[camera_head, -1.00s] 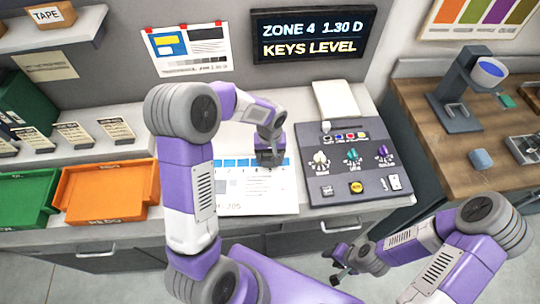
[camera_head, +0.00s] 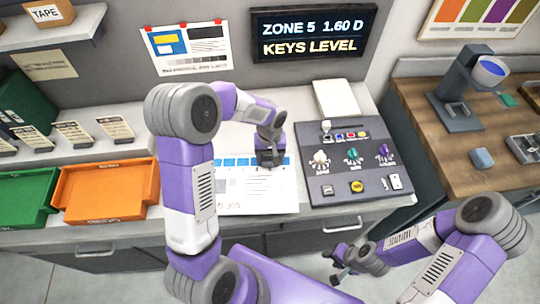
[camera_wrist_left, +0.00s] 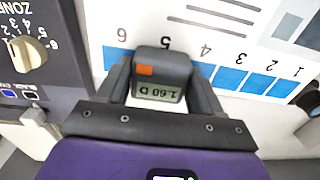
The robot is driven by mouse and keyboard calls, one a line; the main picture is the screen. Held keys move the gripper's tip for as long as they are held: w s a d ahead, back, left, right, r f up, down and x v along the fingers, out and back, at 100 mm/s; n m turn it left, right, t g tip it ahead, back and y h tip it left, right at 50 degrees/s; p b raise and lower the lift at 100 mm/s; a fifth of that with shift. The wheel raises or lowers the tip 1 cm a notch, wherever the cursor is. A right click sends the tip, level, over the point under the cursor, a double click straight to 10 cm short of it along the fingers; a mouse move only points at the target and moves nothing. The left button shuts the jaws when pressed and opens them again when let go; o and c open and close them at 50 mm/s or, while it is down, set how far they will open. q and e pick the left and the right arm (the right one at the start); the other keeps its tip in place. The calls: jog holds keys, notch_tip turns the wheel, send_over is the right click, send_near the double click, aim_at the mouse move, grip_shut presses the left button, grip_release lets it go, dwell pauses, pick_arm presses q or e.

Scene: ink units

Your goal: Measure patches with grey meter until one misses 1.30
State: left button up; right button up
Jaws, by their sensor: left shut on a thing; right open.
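My left gripper (camera_head: 270,152) is shut on the small grey meter (camera_wrist_left: 160,70), which has an orange button and a screen reading 1.60 D, upside down in the left wrist view. The meter sits at the blue patch strip (camera_wrist_left: 231,78) on the printed sheet (camera_head: 250,195), beside the number 5, and hides the patch there. Patches 6, 4, 3, 2 and 1 show to its sides. The wall display (camera_head: 313,35) reads ZONE 5 1.60 D, KEYS LEVEL. My right gripper (camera_head: 346,264) is open and empty, low in front of the counter.
A dark console (camera_head: 318,198) with knobs and buttons stands right of the sheet; its zone knob (camera_wrist_left: 30,54) shows in the left wrist view. An orange tray (camera_head: 108,190) and a green tray (camera_head: 25,197) lie left. A wooden bench (camera_head: 430,125) with a grey stand is at right.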

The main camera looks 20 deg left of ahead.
pick_arm(q)
jog(key=shift+r, duration=0.1)
jog(key=shift+r+p, duration=0.95)
jog(key=shift+r, duration=0.5)
jog(key=shift+f, duration=0.1)
dwell(0.5)
